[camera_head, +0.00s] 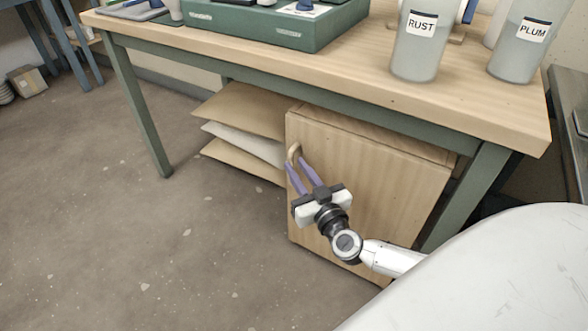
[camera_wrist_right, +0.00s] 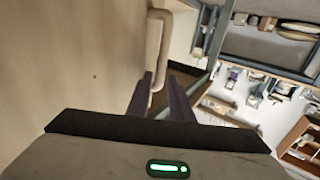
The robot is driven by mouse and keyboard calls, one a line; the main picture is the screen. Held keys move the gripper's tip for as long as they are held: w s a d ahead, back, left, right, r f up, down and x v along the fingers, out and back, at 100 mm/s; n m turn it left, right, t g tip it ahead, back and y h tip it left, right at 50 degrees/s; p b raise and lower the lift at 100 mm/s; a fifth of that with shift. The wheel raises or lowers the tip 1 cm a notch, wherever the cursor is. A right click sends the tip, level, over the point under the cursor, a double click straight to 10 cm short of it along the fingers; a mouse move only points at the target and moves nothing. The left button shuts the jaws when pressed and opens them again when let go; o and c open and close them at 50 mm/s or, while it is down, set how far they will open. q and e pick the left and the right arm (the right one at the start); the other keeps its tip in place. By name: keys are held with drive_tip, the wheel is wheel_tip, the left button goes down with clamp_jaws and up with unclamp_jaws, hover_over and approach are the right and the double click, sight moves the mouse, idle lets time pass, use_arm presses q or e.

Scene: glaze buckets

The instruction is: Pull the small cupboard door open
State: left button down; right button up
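The small cupboard (camera_head: 370,190) stands under the table, and its pale wooden door faces me and looks closed. A light wooden bar handle (camera_head: 294,152) is near the door's upper left edge. My right gripper (camera_head: 296,163) is at the handle, with its two purple fingers apart. In the right wrist view the handle (camera_wrist_right: 158,45) reaches down between the fingertips (camera_wrist_right: 161,80), one finger on each side. I cannot make out firm contact. The door face (camera_wrist_right: 70,70) fills the left of that view. My left gripper is not in view.
The table (camera_head: 350,75) carries a green box (camera_head: 270,28) and grey buckets labelled RUST (camera_head: 417,50) and PLUM (camera_head: 518,50). Stacked boards (camera_head: 240,110) lie left of the cupboard. A green table leg (camera_head: 470,195) is to its right.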

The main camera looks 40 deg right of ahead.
drive_tip(key=shift+w+d+b, duration=0.2)
drive_tip(key=shift+w+b, duration=0.1)
drive_tip(key=shift+w, duration=0.85)
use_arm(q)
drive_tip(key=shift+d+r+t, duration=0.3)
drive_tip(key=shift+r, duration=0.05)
use_arm(e)
clamp_jaws()
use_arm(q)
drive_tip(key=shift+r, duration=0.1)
